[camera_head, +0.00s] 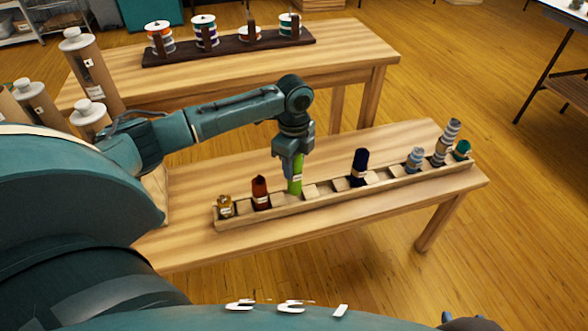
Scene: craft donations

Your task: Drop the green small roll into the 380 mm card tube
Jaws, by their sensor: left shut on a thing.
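The green small roll (295,184) is upright with its lower end at a slot of the long wooden rack on the near table; I cannot tell whether it touches the slot floor. My left gripper (293,165) points down and is shut on its upper part. Several brown card tubes with pale tops stand at the left: a tall one (92,72), a shorter one (40,103) and another (90,118). Their labels are too small to read, so I cannot tell which is 380 mm. My right gripper is not in view.
A back table (350,62) bears a dark spool stand (230,48). The near table (215,172) is bare behind the rack.

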